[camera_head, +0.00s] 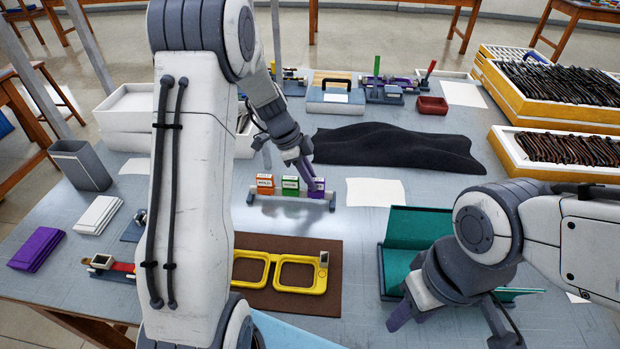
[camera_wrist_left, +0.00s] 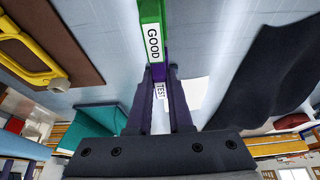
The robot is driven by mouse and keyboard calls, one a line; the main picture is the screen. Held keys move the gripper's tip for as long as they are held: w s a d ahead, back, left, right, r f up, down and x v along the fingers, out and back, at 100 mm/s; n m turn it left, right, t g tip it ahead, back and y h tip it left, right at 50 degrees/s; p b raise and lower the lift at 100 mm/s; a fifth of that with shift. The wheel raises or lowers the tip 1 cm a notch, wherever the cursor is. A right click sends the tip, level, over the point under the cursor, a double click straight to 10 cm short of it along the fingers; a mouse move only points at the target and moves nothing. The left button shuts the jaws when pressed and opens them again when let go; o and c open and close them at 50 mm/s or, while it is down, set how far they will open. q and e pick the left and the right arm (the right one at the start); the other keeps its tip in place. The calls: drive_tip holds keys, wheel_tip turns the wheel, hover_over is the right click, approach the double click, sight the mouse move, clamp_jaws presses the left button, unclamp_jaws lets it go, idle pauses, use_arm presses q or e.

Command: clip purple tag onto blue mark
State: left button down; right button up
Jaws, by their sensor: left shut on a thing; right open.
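The purple tag (camera_head: 319,186) is the rightmost of three tags at a small grey rack (camera_head: 263,199), beside a green tag (camera_head: 290,184) and an orange tag (camera_head: 265,181). My left gripper (camera_head: 309,176) is shut on the purple tag; the left wrist view shows the tag (camera_wrist_left: 160,76), lettered TEST, between the fingers (camera_wrist_left: 160,85), close to the green GOOD tag (camera_wrist_left: 152,42). The yellow eyeglass frame (camera_head: 298,289) lies on a brown mat (camera_head: 333,255), partly covered by my left arm. I cannot make out a blue mark. My right gripper (camera_head: 452,322) is open and empty, at lower right.
An open teal case (camera_head: 415,226) lies beneath my right arm. A dark cloth (camera_head: 395,146) lies crumpled behind the rack, with a white sheet (camera_head: 375,192) in front. Crates of frames (camera_head: 555,90) stand at right. A grey bin (camera_head: 80,165) and purple cloths (camera_head: 37,249) are at left.

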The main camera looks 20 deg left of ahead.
sight(300, 190)
use_arm(q)
drive_tip(key=shift+f, duration=0.15)
drive_tip(key=c, duration=0.8)
unclamp_jaws()
drive_tip(key=shift+o, duration=0.2)
drive_tip(key=shift+r, duration=0.2)
drive_tip(key=p+v, duration=0.3)
drive_tip(key=v, duration=0.3)
drive_tip(key=shift+a+r, duration=0.2)
drive_tip(key=shift+r, duration=0.15)
drive_tip(key=shift+s, duration=0.1)
